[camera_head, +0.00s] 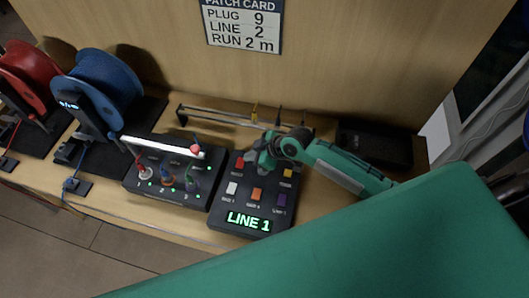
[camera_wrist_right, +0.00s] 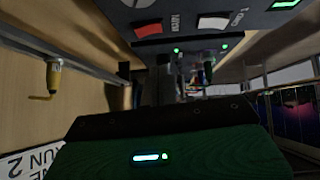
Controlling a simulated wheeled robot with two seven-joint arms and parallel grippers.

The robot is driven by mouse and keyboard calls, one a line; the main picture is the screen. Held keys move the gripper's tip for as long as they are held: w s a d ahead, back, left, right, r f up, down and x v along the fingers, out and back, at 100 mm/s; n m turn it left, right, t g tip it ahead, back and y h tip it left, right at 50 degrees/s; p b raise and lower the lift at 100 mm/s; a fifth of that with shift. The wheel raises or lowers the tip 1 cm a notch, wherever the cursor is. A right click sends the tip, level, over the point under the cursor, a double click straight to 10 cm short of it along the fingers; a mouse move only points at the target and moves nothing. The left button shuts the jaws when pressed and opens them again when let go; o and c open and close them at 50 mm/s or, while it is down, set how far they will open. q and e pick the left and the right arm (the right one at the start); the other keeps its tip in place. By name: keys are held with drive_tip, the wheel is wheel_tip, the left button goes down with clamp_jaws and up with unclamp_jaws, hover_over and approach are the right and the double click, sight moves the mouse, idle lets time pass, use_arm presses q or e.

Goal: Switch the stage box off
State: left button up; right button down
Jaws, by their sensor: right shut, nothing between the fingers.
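A black box (camera_head: 135,184) with sockets marked 1, 2 and 3 stands on the bench, with plugs in it, small green lights lit, a white bar and a red ball-topped lever (camera_head: 196,149). I cannot tell surely that this is the stage box. Beside it on the right lies a black panel (camera_head: 218,215) with coloured buttons and a lit green "LINE 1" display (camera_head: 249,221). My right gripper (camera_head: 256,160) is shut and empty over this panel's far edge, near its red button (camera_head: 240,162). In the wrist view a red button (camera_wrist_right: 148,31) and a white button (camera_wrist_right: 213,23) show ahead.
A blue reel (camera_head: 103,80) and a red reel (camera_head: 27,72) stand at the left. A rail (camera_head: 220,117) with hanging connectors runs behind the boxes. A patch card (camera_head: 243,24) on the wall reads plug 9, line 2, run 2 m. A dark box (camera_head: 380,145) stands at the right.

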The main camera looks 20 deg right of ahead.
drive_tip(key=b+v, duration=0.1)
drive_tip(key=v, duration=0.5)
drive_tip(key=shift+b, duration=0.3)
drive_tip(key=shift+w+d+r+t+b, duration=0.15)
drive_tip(key=shift+w+b, duration=0.25)
drive_tip(key=shift+b, duration=0.7)
drive_tip(key=shift+w+a+t+b, duration=0.15)
drive_tip(key=shift+w+b, duration=0.2)
drive_tip(key=shift+b, duration=0.7)
drive_tip(key=shift+d, duration=0.1)
